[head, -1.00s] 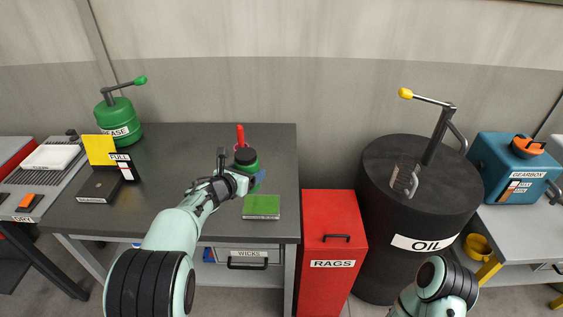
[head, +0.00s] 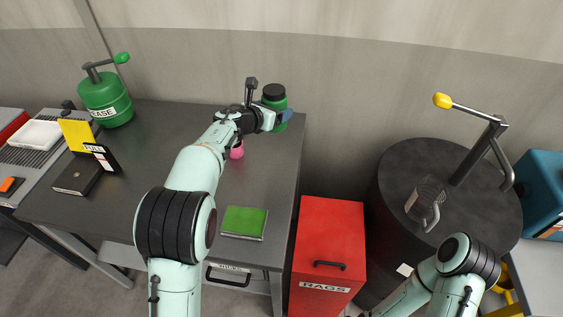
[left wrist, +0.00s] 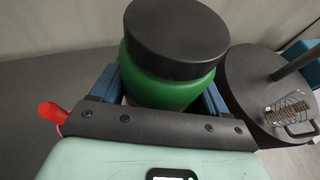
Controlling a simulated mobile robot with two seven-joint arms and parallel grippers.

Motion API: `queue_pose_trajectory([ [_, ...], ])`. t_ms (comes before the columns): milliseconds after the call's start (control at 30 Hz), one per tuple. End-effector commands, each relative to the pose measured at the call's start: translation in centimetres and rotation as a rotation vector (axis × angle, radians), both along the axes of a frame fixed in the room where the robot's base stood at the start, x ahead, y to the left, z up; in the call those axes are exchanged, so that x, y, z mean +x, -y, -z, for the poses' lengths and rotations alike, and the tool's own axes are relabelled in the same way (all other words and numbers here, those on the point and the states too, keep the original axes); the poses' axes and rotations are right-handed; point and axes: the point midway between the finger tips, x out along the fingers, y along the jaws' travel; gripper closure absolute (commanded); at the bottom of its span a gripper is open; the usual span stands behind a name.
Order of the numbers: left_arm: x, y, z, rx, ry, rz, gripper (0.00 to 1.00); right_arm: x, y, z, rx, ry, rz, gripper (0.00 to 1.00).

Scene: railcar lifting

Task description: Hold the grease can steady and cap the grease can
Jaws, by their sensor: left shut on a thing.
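The grease can is a small green jar (head: 281,102) with a wide black cap (head: 274,91) on top. It is near the back right corner of the dark table. My left gripper (head: 283,115) is shut around the can's body. In the left wrist view, the blue fingers (left wrist: 163,95) are on either side of the green can (left wrist: 178,88), and the black cap (left wrist: 177,38) covers its top, close to level. I cannot tell whether the can touches the table or how tightly the cap sits. My right gripper is out of view; only my right arm shows at lower right.
A green book (head: 243,222) lies near the table's front edge. The larger pump can (head: 106,98) stands at left. The red rags bin (head: 328,235) and black oil drum (head: 440,165) are right of the table.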

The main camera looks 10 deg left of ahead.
Motion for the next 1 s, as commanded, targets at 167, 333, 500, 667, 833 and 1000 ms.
queue_pose_trajectory([
  [167, 0.0, 0.0, -0.1, -0.001, 0.002, 0.0, 1.0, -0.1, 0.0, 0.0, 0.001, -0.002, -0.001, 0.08],
  [333, 0.0, 0.0, 0.2, -0.001, 0.001, 0.0, 1.0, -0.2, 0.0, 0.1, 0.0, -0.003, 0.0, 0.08],
  [500, -0.2, 0.0, 3.5, -0.001, -0.006, 0.0, 1.0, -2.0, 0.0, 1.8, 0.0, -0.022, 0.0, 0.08],
  [667, -0.3, 0.0, 8.1, 0.001, -0.007, -0.001, 1.0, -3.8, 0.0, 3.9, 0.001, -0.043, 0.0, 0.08],
  [833, -0.2, 0.0, 12.3, 0.002, -0.005, 0.0, 1.0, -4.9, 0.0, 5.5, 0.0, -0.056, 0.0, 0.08],
  [1000, -0.1, -0.1, 15.0, 0.001, -0.001, -0.001, 1.0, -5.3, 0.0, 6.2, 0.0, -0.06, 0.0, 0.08],
])
